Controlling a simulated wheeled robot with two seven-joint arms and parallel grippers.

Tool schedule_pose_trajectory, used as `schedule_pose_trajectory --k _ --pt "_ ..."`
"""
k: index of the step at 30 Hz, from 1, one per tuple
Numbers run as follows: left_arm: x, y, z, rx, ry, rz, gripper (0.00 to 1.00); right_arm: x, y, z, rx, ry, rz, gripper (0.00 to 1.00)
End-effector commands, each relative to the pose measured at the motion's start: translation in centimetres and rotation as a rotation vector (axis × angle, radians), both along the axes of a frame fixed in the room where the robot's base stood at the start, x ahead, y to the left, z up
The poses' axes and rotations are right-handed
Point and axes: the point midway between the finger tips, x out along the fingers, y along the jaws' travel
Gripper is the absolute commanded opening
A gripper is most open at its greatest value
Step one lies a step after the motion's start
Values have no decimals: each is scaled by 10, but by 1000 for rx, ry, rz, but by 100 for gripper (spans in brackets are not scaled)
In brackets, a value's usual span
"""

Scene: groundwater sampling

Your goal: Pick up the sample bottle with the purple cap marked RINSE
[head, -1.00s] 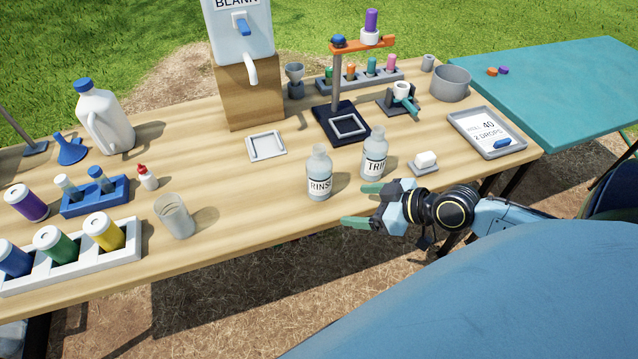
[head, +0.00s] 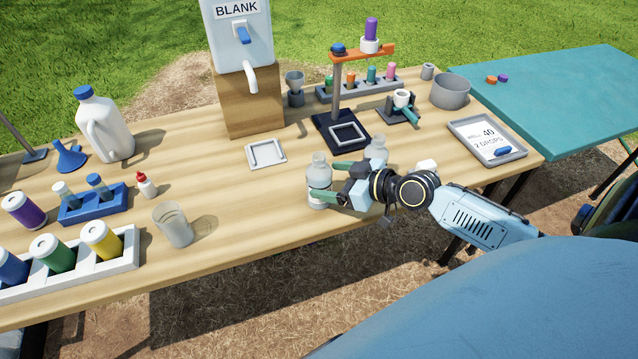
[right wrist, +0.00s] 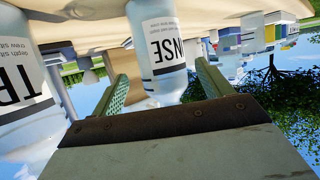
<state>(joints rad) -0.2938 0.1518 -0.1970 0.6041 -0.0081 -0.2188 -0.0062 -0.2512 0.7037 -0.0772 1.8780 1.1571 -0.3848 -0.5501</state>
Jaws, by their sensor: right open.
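The RINSE bottle (head: 319,172) stands upright near the table's front edge. It is clear with a white label, and its top looks pale; I see no purple cap on it. My right gripper (head: 330,182) is open, its two green fingers on either side of the bottle's body. In the right wrist view the RINSE bottle (right wrist: 157,50) appears upside down between the fingers (right wrist: 165,88); I cannot tell whether they touch it. My left gripper is not in view.
A second bottle (head: 376,150), its label starting "TR" in the right wrist view (right wrist: 25,85), stands just right, partly hidden by my gripper. A clear beaker (head: 173,225) stands to the left. A purple-topped piece (head: 371,30) sits on the orange arm. Table between beaker and bottle is clear.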

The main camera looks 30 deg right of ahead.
Motion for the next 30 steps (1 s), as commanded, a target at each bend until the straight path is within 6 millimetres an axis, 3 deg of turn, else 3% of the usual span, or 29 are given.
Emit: schedule_pose_trajectory --k 12,21,30 --pt "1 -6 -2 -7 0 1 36 39 23 -15 2 0 -2 78" --pt "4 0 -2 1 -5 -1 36 44 25 -17 0 1 0 78" --pt "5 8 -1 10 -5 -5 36 44 25 -17 0 0 -1 42"
